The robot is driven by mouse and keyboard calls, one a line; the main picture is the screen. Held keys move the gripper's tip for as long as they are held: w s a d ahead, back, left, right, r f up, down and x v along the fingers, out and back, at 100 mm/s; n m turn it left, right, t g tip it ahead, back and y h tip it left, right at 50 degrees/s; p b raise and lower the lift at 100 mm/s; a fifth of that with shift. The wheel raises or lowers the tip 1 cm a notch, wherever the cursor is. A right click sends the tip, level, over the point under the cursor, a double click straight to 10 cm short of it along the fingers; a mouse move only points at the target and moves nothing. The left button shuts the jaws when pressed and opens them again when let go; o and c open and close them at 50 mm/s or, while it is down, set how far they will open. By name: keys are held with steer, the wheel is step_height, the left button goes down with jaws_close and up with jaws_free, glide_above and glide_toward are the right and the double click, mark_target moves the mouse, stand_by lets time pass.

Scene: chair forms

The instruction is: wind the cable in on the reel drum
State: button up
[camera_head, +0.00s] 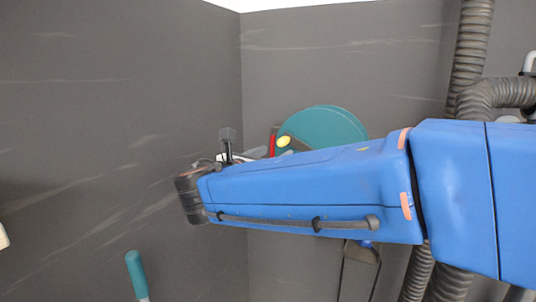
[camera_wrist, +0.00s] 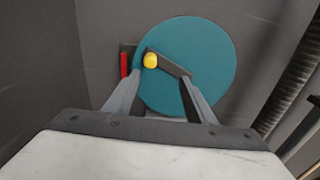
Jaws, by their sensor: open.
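A teal reel drum (camera_wrist: 205,60) stands by the grey wall, and a dark crank arm with a yellow knob (camera_wrist: 151,61) crosses its face. I cannot tell whether a finger touches the drum. The cable is not clearly visible. A red upright strip (camera_wrist: 124,65) is at the drum's left; it also shows in the head view (camera_head: 272,143).
Grey ribbed hoses (camera_head: 471,45) run along the wall at the right. A teal handle (camera_head: 136,272) stands at the lower left of the head view. A dark object with thin legs or cords (camera_head: 361,252) is below my arm. The wall left of my gripper is bare.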

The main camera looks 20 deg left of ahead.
mark_target(280, 144)
steer(key=shift+n+y, duration=0.3)
steer(key=shift+n, duration=0.1)
steer(key=w, duration=0.7)
steer(key=w+a, duration=0.1)
steer(key=w, duration=0.3)
steer(key=shift+r, duration=0.2)
steer(key=shift+c, duration=0.3)
steer(key=c, duration=0.9)
steer(key=shift+c, duration=0.2)
steer(key=o, duration=0.4)
steer(key=shift+o, duration=0.2)
